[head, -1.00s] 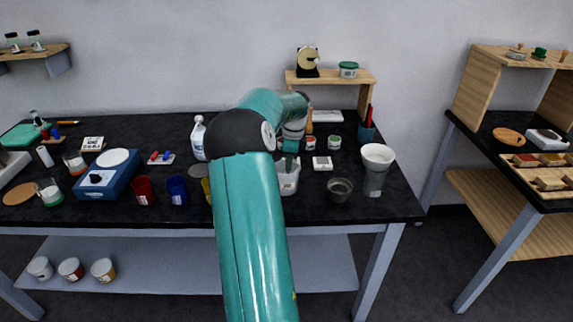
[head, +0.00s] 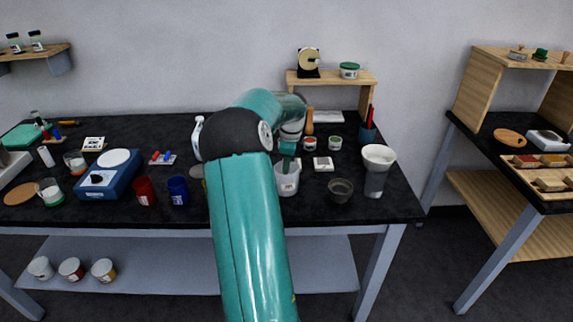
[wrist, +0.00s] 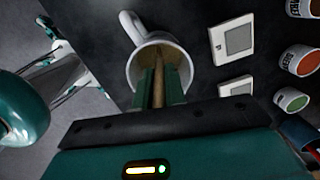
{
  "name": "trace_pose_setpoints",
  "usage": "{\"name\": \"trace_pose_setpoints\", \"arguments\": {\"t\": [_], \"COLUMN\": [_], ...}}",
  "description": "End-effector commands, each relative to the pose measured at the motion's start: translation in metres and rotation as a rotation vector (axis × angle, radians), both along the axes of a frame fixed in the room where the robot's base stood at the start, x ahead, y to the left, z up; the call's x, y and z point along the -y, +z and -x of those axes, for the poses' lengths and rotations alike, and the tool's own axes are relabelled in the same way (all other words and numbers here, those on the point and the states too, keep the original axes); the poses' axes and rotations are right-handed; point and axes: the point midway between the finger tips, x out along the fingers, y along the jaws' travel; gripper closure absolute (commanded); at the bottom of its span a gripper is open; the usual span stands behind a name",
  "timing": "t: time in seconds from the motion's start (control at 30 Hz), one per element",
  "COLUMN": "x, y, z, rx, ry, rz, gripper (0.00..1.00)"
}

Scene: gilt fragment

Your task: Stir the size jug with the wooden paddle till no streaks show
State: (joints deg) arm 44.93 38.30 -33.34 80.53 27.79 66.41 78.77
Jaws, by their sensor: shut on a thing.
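The size jug is a white jug (head: 287,181) with a handle, standing on the black bench in the head view. In the wrist view the jug (wrist: 134,66) shows brownish liquid inside. My gripper (wrist: 158,88) is shut on the wooden paddle (wrist: 158,64), whose lower end reaches into the jug's mouth. In the head view my gripper (head: 287,158) is just above the jug, and the paddle is hidden there by the gripper and jug. Streaks in the liquid are too small to tell.
A dark bowl (head: 340,189) and a white-topped cup (head: 376,170) stand right of the jug. A small white square device (head: 323,163) and small tubs (head: 310,143) lie behind it. A spray bottle (head: 198,138) and a blue cup (head: 178,190) stand to the left.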

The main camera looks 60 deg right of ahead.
Motion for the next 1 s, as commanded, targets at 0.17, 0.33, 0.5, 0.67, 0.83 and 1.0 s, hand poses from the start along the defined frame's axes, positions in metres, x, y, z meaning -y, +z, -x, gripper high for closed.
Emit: {"name": "trace_pose_setpoints", "arguments": {"t": [0.17, 0.33, 0.5, 0.67, 0.83, 1.0], "x": [0.0, 0.0, 0.0, 0.0, 0.0, 0.0], "y": [0.007, 0.019, 0.031, 0.043, 0.055, 0.067], "z": [0.001, 0.002, 0.003, 0.004, 0.005, 0.007], "rx": [0.0, 0.001, 0.0, 0.0, 0.0, 0.001], "ry": [0.0, 0.0, 0.0, 0.0, 0.001, 0.001], "rz": [0.0, 0.002, 0.001, 0.001, 0.001, 0.002], "gripper": [1.0, 1.0, 1.0, 1.0, 1.0, 1.0]}}
